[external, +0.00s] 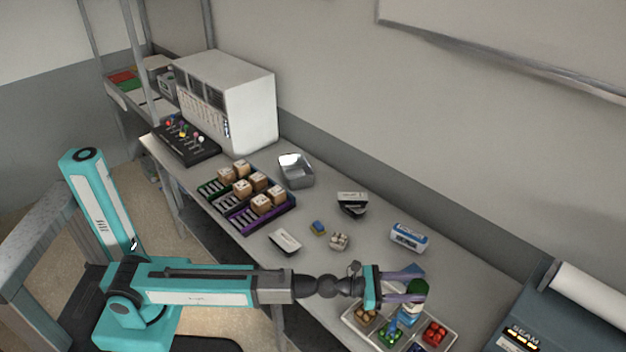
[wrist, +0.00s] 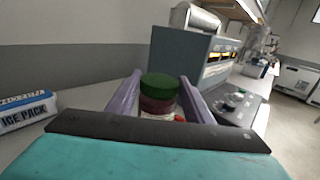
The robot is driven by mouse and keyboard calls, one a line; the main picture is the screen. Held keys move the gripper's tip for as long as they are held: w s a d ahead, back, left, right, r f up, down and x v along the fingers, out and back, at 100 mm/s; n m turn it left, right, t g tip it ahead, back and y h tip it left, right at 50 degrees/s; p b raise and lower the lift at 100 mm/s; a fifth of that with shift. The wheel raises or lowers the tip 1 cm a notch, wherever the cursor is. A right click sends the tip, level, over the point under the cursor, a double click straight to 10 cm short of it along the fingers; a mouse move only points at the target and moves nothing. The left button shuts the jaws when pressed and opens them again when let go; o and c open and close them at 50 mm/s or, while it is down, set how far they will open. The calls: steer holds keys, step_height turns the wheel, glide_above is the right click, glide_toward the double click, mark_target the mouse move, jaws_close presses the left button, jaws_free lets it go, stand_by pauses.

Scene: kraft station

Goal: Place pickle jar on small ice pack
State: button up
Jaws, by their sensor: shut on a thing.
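The pickle jar has a green lid (external: 417,287) and stands upright between the purple fingers of my gripper (external: 408,287). In the wrist view the jar (wrist: 158,95) shows its green lid over a dark red-brown body; its lower part is hidden by my gripper. My gripper (wrist: 160,100) is shut on it, above the sorting tray. A small blue and white box lettered ICE PACK (wrist: 28,111) lies to the left in the wrist view. In the external view the blue and white pack (external: 408,237) lies on the bench beyond my gripper, toward the wall, apart from the jar.
A divided tray (external: 451,338) of coloured pieces is under my gripper. A grey machine with a white roll (external: 540,318) stands at the right. Small boxes (external: 285,241), a metal tin (external: 296,171) and racks of wooden blocks (external: 262,203) occupy the bench. Bench around the pack is bare.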

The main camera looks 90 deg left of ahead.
steer(key=shift+f+b, duration=1.3)
steer(key=shift+f, duration=0.25)
steer(key=shift+f, duration=0.1)
steer(key=o, duration=1.4)
steer(key=shift+s, duration=0.15)
steer(key=shift+s, duration=3.65)
